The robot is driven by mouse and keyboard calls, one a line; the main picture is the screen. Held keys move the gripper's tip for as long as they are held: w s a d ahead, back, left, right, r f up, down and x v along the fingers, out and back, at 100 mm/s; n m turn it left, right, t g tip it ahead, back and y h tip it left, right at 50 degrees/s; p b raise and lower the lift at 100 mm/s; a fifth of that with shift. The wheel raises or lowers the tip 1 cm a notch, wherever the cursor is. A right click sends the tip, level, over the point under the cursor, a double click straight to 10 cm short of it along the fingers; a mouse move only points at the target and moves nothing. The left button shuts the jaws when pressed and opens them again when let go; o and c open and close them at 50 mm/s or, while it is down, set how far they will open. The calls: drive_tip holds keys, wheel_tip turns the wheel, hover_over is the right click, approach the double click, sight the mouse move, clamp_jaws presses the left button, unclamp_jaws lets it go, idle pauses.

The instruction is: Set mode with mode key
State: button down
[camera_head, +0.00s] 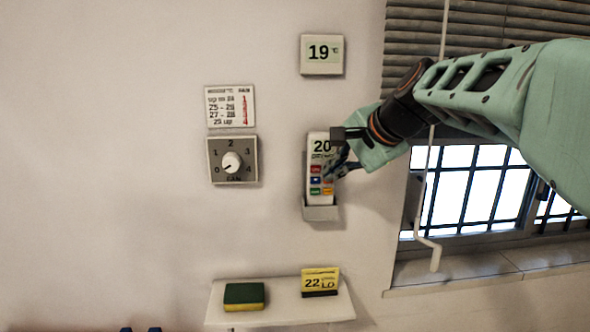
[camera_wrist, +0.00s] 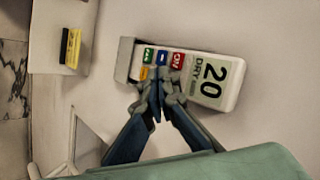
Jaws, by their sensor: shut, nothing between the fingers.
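The white remote (camera_head: 319,150) sits upright in a grey holder (camera_head: 321,213) on the wall. Its display (camera_wrist: 211,79) reads 20 with the word DRY. Below the display are small coloured keys: a red ON key (camera_wrist: 177,60), a blue key (camera_wrist: 161,58), a green key (camera_wrist: 148,55) and an orange-yellow key (camera_wrist: 144,73). I cannot read which one is the mode key. My gripper (camera_wrist: 160,92) is shut and empty, its fingertips right at the keys and covering some of them. I cannot tell whether they touch. In the head view my gripper (camera_head: 336,172) comes from the right.
A fan dial (camera_head: 232,162) and a printed chart (camera_head: 230,106) are on the wall at left. A display (camera_head: 322,54) above reads 19 °C. A shelf (camera_head: 280,312) below bears a sponge (camera_head: 244,296) and a yellow card (camera_head: 320,281) reading 22 LO. A barred window (camera_head: 470,185) is at right.

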drive_tip(key=shift+s, duration=0.35)
idle(0.3)
drive_tip(key=shift+w, duration=0.4)
drive_tip(key=shift+w, duration=0.6)
idle(0.9)
drive_tip(key=shift+s, duration=0.1)
idle(0.4)
drive_tip(key=shift+s, duration=0.95)
drive_tip(key=shift+s+r+b, duration=0.1)
drive_tip(key=shift+s+b, duration=0.5)
drive_tip(key=shift+s, duration=2)
